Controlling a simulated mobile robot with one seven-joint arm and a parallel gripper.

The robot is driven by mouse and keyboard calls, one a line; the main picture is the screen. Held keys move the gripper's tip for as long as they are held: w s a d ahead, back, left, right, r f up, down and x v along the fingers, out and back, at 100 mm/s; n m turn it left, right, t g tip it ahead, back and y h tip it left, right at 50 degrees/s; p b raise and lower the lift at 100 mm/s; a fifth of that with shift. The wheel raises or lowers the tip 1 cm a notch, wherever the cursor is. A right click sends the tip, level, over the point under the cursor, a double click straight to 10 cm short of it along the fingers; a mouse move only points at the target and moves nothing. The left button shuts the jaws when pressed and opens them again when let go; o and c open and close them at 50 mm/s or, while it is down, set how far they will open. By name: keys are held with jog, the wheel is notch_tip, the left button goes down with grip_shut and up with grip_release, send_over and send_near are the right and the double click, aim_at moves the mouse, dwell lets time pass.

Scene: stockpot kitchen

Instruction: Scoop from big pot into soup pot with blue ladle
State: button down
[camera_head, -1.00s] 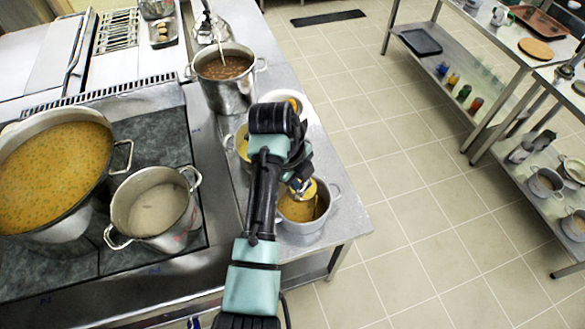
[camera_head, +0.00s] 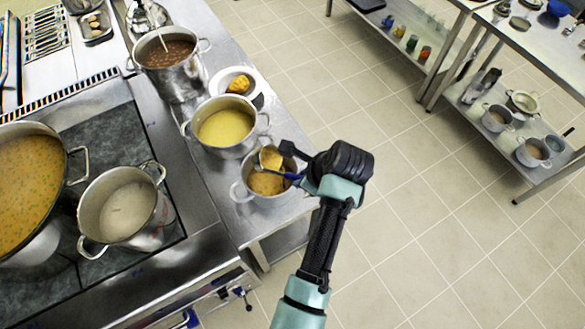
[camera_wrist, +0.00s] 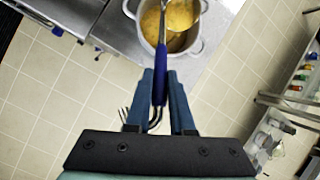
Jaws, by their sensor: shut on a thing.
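My gripper (camera_head: 299,172) is shut on the blue handle of the ladle (camera_wrist: 161,75). The ladle's bowl (camera_head: 270,158) looks full of yellow soup and is over a small steel pot (camera_head: 242,190) at the table's front corner. That pot holds orange-yellow soup; it also shows in the wrist view (camera_wrist: 202,45). I cannot tell whether the bowl touches the soup or rim. A larger steel pot (camera_head: 232,150) of smooth yellow soup stands just behind it. A very large pot (camera_head: 66,160) of herb-flecked orange soup is at the left edge, partly cut off.
A pot of pale soup (camera_head: 125,205) sits on the stove. A pot of brown soup (camera_head: 175,70) and a white plate (camera_head: 222,80) with food stand at the back. Open tiled floor (camera_head: 430,230) lies right; a shelf table (camera_head: 550,85) is at the upper right.

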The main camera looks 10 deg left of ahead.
jog(key=shift+s+d+f+y, duration=0.2)
jog(key=shift+d+f+y, duration=0.3)
jog(key=shift+d, duration=0.25)
jog(key=s+d+f+m+t+y+b, duration=0.1)
jog(key=d+f+t+y+b, duration=0.1)
jog(key=f+y+b, duration=0.3)
jog(key=s+d+f+t+y+b, duration=0.1)
jog(key=d+f+y+b, duration=0.3)
jog(key=f+b, duration=0.9)
jog(key=t+y+b, duration=0.1)
jog(key=b, duration=0.6)
jog(key=shift+d+m+t+y, duration=0.25)
jog(key=shift+m+t+y, duration=0.15)
dwell(1.1)
jog(key=shift+r, duration=0.15)
dwell(1.2)
